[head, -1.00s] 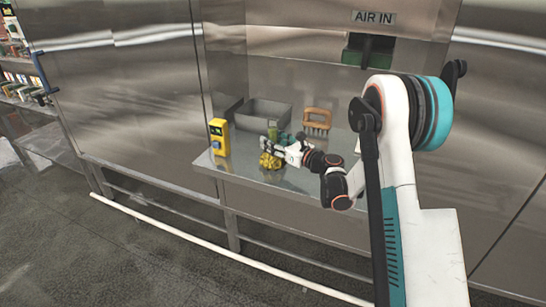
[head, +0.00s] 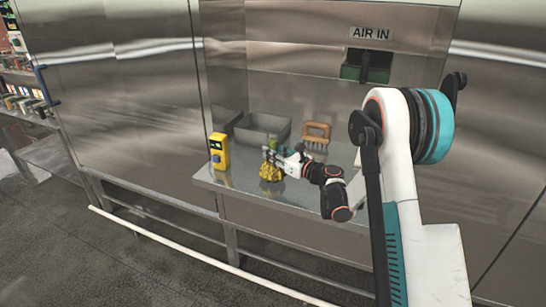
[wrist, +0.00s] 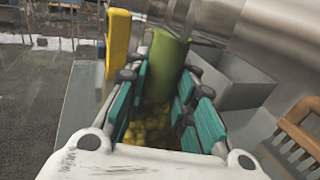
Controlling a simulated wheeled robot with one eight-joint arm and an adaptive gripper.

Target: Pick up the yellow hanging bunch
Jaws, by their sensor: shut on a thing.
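The yellow bunch (head: 269,173) hangs below the fingertips of my gripper (head: 271,155), near the front edge of the metal shelf. My gripper is shut on it. In the wrist view the yellow bunch (wrist: 152,124) shows low between the teal finger pads of my gripper (wrist: 163,100). Its upper part is hidden by the fingers. I cannot tell whether its lower end touches the shelf.
A green item (wrist: 166,58) stands just beyond the fingers. A yellow device (head: 219,152) stands to the left. A grey metal bin (head: 262,130) and a wooden-handled brush (head: 316,135) are behind. The shelf (head: 300,195) has bare room at the front right.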

